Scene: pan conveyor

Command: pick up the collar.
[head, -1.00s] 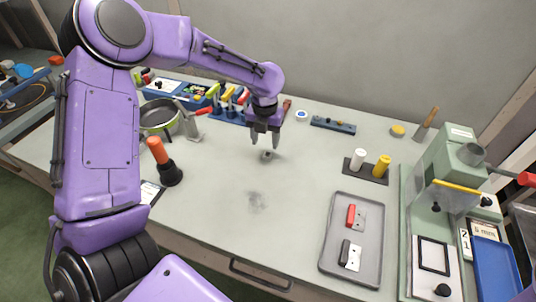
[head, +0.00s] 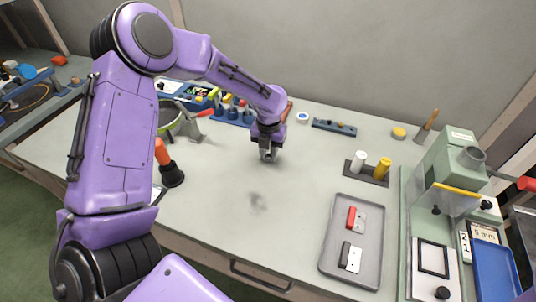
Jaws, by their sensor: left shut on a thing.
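My left gripper (head: 268,156) is low at the tabletop (head: 310,165), in the middle of the head view, pointing down. Its fingers are shut on the collar, a small grey ring-like part. The collar is almost wholly hidden by the fingers, and I cannot tell whether it still touches the table. My right gripper is not in view.
A grey tray (head: 328,258) with a red and a black handled piece lies at front right. A dark holder (head: 349,171) with a white and a yellow cylinder stands behind it. A green press (head: 450,160) is at far right. An orange-handled tool (head: 172,176) stands left.

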